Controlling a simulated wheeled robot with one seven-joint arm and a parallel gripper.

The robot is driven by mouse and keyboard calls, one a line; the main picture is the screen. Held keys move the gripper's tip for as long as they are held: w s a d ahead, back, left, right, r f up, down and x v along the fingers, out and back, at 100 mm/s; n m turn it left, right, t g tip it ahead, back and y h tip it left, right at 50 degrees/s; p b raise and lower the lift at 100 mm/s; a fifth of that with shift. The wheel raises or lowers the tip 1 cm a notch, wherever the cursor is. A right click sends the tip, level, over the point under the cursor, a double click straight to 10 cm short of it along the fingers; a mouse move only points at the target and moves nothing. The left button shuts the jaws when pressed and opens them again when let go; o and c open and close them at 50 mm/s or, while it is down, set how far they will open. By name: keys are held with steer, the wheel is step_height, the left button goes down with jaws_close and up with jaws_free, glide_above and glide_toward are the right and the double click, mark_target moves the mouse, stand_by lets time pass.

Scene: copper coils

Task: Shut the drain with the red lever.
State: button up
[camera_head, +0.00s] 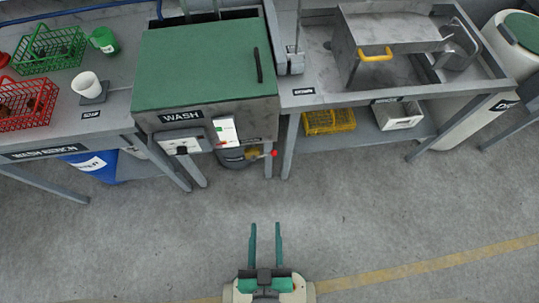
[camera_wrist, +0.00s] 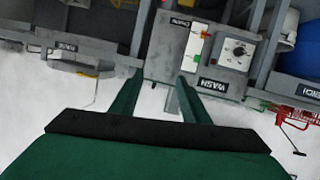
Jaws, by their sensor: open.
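The drain valve (camera_head: 254,154) is a small brass-coloured fitting low on the front of the wash tank (camera_head: 205,108). Its red lever (camera_head: 274,153) shows as a small red spot at the right end of the fitting; its exact angle is too small to tell. My gripper (camera_head: 265,228) is open and empty, over the floor in front of the tank and well apart from the valve. In the wrist view its two green fingers (camera_wrist: 157,97) point toward the tank front, with the upside-down WASH label (camera_wrist: 213,87) near them. I cannot make out the lever there.
The tank has a green lid (camera_head: 198,62), a dial box (camera_head: 181,143) and a white card (camera_head: 225,131). A wash bench (camera_head: 70,150) with baskets stands left, a sink bench (camera_head: 310,100) right. A yellow basket (camera_head: 329,121) sits below. The floor before the tank is clear.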

steer(key=w+a+f+n+g, duration=0.1)
steer(key=w+a+f+n, duration=0.15)
steer(key=f, duration=0.45)
steer(key=w+a+f+n+g, duration=0.1)
steer(key=w+a+f+n, duration=0.1)
steer(key=w+f+n, duration=0.3)
steer(key=n+g+h, duration=0.5)
steer(key=n+h, duration=0.1)
steer(key=n, duration=0.9)
glide_toward(272, 154)
steer(key=x, duration=1.1)
steer(key=shift+f, duration=0.15)
steer(key=shift+a, duration=0.1)
